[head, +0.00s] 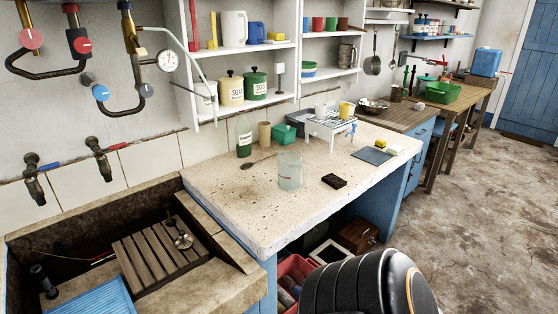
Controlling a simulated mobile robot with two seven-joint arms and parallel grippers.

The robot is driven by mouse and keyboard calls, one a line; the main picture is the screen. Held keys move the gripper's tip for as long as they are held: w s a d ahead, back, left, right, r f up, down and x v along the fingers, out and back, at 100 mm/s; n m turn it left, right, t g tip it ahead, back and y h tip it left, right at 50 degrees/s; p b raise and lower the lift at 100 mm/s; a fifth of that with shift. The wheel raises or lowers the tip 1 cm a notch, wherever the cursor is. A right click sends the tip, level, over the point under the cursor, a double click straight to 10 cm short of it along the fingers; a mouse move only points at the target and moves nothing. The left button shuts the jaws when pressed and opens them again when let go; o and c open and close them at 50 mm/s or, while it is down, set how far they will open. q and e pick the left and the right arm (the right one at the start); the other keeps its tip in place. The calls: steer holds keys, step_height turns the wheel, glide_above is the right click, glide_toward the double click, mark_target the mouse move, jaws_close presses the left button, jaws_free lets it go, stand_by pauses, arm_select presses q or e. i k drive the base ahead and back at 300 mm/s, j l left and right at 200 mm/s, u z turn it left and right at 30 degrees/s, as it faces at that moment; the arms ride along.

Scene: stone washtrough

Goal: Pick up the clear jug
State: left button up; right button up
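The clear jug (289,172) stands upright on the pale speckled stone counter (225,205), near the middle of the view. It is see-through with a faint greenish tint, and the counter shows through it. It looks empty, and nothing touches it. Neither of my grippers is in view. A black ribbed rounded part at the bottom right seems to be mine; it hides the floor there and stays clear of the jug.
Near the jug lie a dark block (334,181) and a spoon (257,162). A stone trough (215,285) lies left. Shelves (245,109) overhang the back. The counter's front left is clear.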

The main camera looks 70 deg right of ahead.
mark_target(293, 174)
steer(key=z, duration=2.3)
steer(key=l+u, duration=0.1)
steer(key=u, duration=0.3)
steer(key=i+l+u, duration=0.1)
steer(key=u, duration=0.25)
steer(key=l+u, duration=0.2)
steer(key=u, duration=0.2)
steer(key=l+u, duration=0.25)
steer(key=l, duration=0.2)
steer(key=i+l+u, duration=0.1)
steer(key=l+u, duration=0.2)
steer(key=l, duration=0.15)
steer(key=l+u, duration=0.15)
steer(key=l, duration=0.75)
steer(key=k, duration=0.05)
